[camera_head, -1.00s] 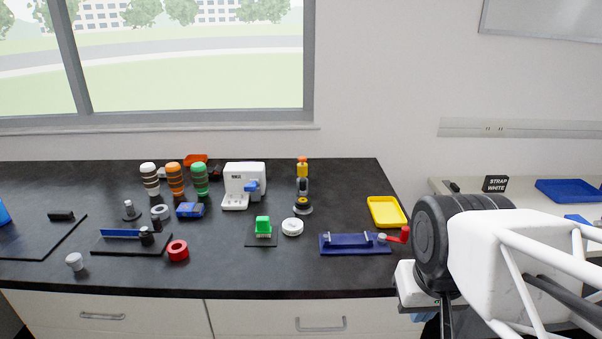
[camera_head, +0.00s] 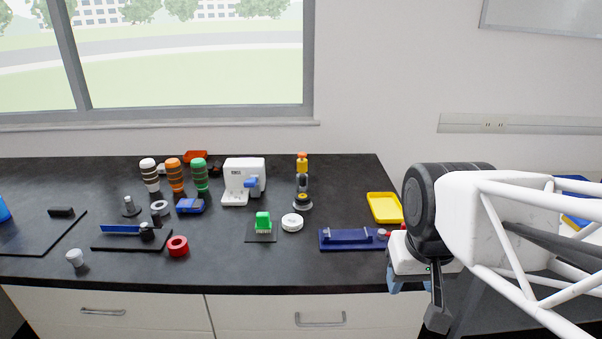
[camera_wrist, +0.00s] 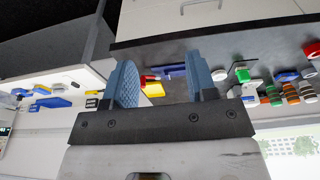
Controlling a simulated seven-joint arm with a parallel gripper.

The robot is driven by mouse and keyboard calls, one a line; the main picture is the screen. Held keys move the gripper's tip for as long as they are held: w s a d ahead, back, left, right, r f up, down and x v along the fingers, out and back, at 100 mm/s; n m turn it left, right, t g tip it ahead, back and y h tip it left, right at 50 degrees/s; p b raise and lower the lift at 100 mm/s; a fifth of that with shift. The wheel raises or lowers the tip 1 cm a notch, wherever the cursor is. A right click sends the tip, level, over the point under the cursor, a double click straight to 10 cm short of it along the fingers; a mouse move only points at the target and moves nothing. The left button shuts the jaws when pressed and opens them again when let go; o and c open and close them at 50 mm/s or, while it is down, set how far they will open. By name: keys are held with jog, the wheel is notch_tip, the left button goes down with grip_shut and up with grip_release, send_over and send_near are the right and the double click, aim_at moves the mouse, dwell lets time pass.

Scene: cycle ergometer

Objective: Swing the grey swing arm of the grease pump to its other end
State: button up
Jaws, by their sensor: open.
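No part in view is plainly a grease pump with a grey swing arm. A small upright device (camera_head: 303,184) at the back centre of the bench has an orange and yellow top, a greyish middle and a dark round base. I cannot tell whether it is the pump. My gripper (camera_head: 407,284) hangs past the bench's right front corner, well away from that device. In the wrist view its two blue fingers (camera_wrist: 160,72) are apart with nothing between them in contact. The arm hides part of the bench's right edge.
Near my gripper are a blue base (camera_head: 350,244) and a yellow tray (camera_head: 385,208). Left of them stand a green block (camera_head: 263,221), a white disc (camera_head: 292,222), a white machine (camera_head: 240,182) and a blue bar (camera_head: 121,229) on a black plate. The bench's front centre is clear.

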jog(key=w+a+r, duration=0.1)
jog(key=w+r, duration=0.1)
jog(key=w, duration=0.6)
jog(key=w+a+r, duration=0.1)
jog(key=w+r, duration=0.2)
jog(key=w, duration=0.5)
jog(key=n+g, duration=0.2)
jog(key=g, duration=0.1)
send_over(303, 175)
jog(key=f, duration=1)
jog(key=shift+s+d+f, duration=0.1)
jog(key=shift+s, duration=0.1)
jog(key=shift+w+f, duration=0.25)
jog(key=shift+w, duration=0.1)
jog(key=shift+f, duration=3.9)
